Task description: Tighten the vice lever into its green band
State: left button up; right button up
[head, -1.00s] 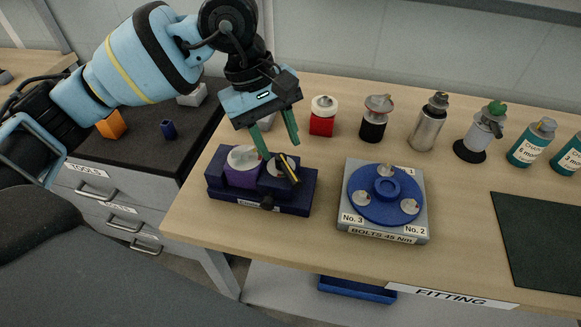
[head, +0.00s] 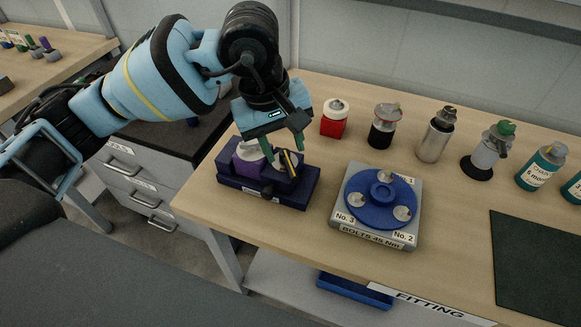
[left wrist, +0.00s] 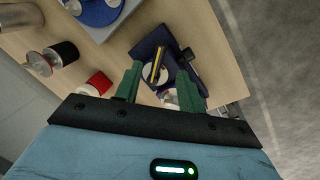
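The vice (head: 262,191) is a dark blue block with a purple part, near the left front of the bench. Its lever (head: 290,164), a narrow black and yellow bar, lies over a pale round disc on the right part of the vice. In the left wrist view the lever (left wrist: 156,66) shows between the fingertips. My left gripper (head: 287,158) is open, its green fingers apart, pointing down just above and around the lever. I cannot tell whether a finger touches it. I cannot make out a green band. My right gripper is not in view.
A blue round bolt fixture (head: 375,218) on a grey base stands right of the vice. A red jar (head: 335,123), a black jar (head: 383,133) and several bottles line the back. A dark mat (head: 530,262) lies at the right. Bare bench separates vice and fixture.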

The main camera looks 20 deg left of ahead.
aim_at(293, 172)
pick_arm(q)
jog(key=f, duration=0.2)
jog(key=d+f, duration=0.1)
jog(key=f, duration=0.2)
jog(key=w+f, duration=0.1)
jog(key=f, duration=0.1)
jog(key=shift+d+f, duration=0.15)
jog(key=shift+f, duration=0.05)
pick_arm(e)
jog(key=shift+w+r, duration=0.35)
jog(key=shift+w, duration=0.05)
